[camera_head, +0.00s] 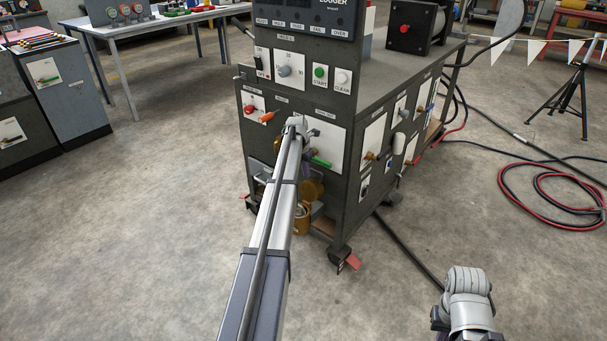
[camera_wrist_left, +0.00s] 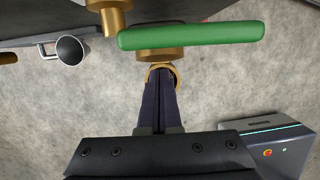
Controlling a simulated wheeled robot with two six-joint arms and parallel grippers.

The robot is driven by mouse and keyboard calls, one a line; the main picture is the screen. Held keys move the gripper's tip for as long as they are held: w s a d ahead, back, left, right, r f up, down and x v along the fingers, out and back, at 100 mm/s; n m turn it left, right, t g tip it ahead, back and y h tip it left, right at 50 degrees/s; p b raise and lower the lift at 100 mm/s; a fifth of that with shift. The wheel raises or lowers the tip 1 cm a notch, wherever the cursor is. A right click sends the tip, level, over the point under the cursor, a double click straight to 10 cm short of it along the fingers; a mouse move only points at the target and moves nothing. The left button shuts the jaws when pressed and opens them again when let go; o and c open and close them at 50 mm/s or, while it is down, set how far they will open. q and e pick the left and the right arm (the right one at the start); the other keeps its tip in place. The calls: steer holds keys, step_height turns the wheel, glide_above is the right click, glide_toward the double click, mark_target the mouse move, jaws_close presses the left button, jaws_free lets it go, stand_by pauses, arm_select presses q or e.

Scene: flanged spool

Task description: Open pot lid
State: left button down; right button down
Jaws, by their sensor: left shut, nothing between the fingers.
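A small yellow-brass pot (camera_head: 301,222) sits low at the front of the dark grey cabinet, partly hidden behind my left arm. A rounded brass-coloured piece (camera_head: 313,190) shows just above it; I cannot tell whether this is its lid. My left gripper (camera_wrist_left: 161,84) is shut and empty. In the left wrist view its fingertips lie just below a small brass ring-like part (camera_wrist_left: 160,70), under a valve with a green lever (camera_wrist_left: 190,36); I cannot tell whether they touch it. In the head view, my left arm hides most of the gripper. Only a link of my right arm shows at the lower right.
The cabinet (camera_head: 338,190) carries levers, knobs and switches on its front and side. A green lever (camera_head: 321,162) sticks out beside my left wrist. Cables (camera_head: 550,190) lie right; the floor at left is clear.

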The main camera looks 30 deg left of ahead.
arm_select(q)
steer(key=shift+w+d, duration=0.1)
steer(key=shift+w, duration=0.6)
steer(key=shift+r, duration=0.1)
